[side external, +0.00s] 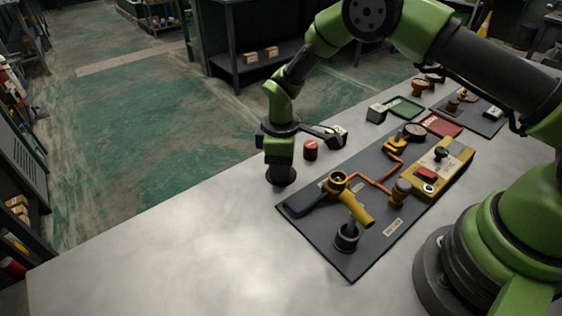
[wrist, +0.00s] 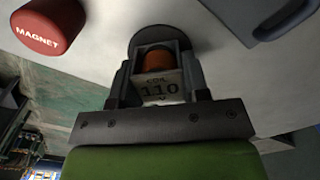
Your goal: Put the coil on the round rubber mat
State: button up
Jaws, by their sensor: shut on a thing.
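The round rubber mat (wrist: 157,32) is a black disc just beyond the fingertips. In the side view my gripper (side external: 281,163) points straight down over the mat (side external: 283,181). The coil is hidden there by the gripper, and I cannot tell whether it touches the mat.
A red magnet (side external: 311,150) stands close by and also shows in the wrist view (wrist: 47,25). A dark work board (side external: 350,262) with a yellow valve (side external: 352,202) and copper pipe lies to the right. The bench (side external: 190,240) is clear at the front left.

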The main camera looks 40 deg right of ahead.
jog(key=o, duration=0.9)
jog(key=shift+f, duration=0.1)
notch_tip(320, 180, up, 12)
jog(key=shift+r, duration=0.25)
jog(key=s+d+r+m+t, duration=0.2)
jog(key=s+r+m, duration=0.2)
jog(key=r, duration=0.7)
jog(key=s+d+r+m+t+y, duration=0.1)
jog(key=s+r+m+t, duration=0.1)
jog(key=s, duration=0.8)
jog(key=s+d+r+m+t+y, duration=0.1)
jog(key=s+r+m+t, duration=0.2)
jog(key=s+r+m, duration=0.2)
jog(key=s+m, duration=0.2)
jog(key=s, duration=0.2)
jog(key=shift+s+d, duration=0.35)
jog(key=shift+d, duration=0.05)
